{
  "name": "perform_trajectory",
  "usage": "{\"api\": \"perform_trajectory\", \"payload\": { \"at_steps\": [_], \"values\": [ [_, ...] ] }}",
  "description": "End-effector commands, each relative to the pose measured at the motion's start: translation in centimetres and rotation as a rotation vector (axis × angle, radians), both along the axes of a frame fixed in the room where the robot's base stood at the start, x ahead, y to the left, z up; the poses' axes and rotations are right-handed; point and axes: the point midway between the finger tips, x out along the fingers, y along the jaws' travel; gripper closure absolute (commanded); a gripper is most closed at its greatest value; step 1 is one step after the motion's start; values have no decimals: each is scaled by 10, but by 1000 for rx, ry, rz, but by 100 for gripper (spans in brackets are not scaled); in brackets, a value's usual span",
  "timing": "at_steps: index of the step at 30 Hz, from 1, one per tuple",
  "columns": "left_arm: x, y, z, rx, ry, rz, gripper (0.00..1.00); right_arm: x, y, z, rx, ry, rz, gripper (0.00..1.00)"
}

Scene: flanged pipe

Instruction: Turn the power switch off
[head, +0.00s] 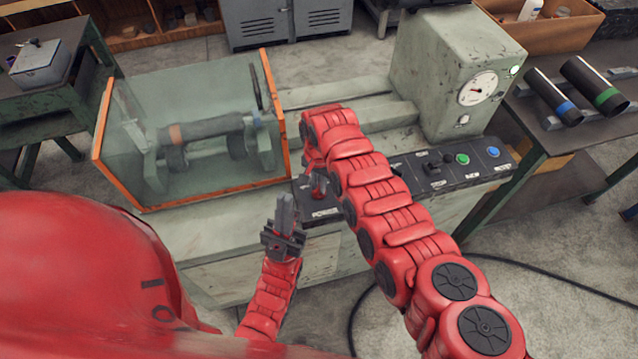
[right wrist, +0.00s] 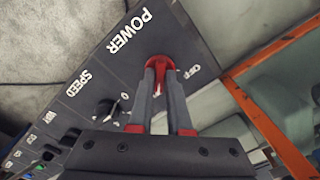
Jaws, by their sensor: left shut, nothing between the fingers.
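The red power switch (right wrist: 160,64) is on the dark control panel (right wrist: 95,75), beside the POWER lettering and a smaller label that seems to read OFF. My right gripper (right wrist: 162,76) is at the switch in the right wrist view. Its two fingertips lie on either side of the red handle, with a narrow gap between the fingers. I cannot tell whether they press on it. The switch's exact position is partly hidden by the fingers. In the head view my right arm hides part of the panel (head: 488,171). My left gripper (head: 284,212) is shut and empty, left of the panel's POWER label.
A glass guard box with an orange frame (head: 278,108) stands left of the panel, over a flanged pipe (head: 205,128). A grey-green housing with a gauge (head: 440,70) stands behind the panel. A black speed knob (right wrist: 106,110) is near the switch.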

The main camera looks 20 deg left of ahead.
Motion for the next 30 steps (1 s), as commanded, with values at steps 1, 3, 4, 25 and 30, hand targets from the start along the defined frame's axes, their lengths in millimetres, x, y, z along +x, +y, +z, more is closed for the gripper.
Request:
{"api": "perform_trajectory", "payload": {
  "at_steps": [1, 3, 4, 25, 30],
  "values": [
    [0, 0, 0, 0, 0, 0, 100, 0, 0, 0, 0, 0, 0, 95],
    [0, 0, 0, 0, 0, 0, 100, 0, 0, 0, 0, 0, 0, 100],
    [0, 0, 0, 0, 0, 0, 100, 0, 0, 0, 0, 0, 0, 100],
    [0, 0, -13, 0, 0, 0, 100, 1, 0, -2, 1, -2, 174, 100],
    [0, 0, -23, 0, 0, 0, 100, 1, -1, -2, 1, -1, 324, 100]
  ]
}}
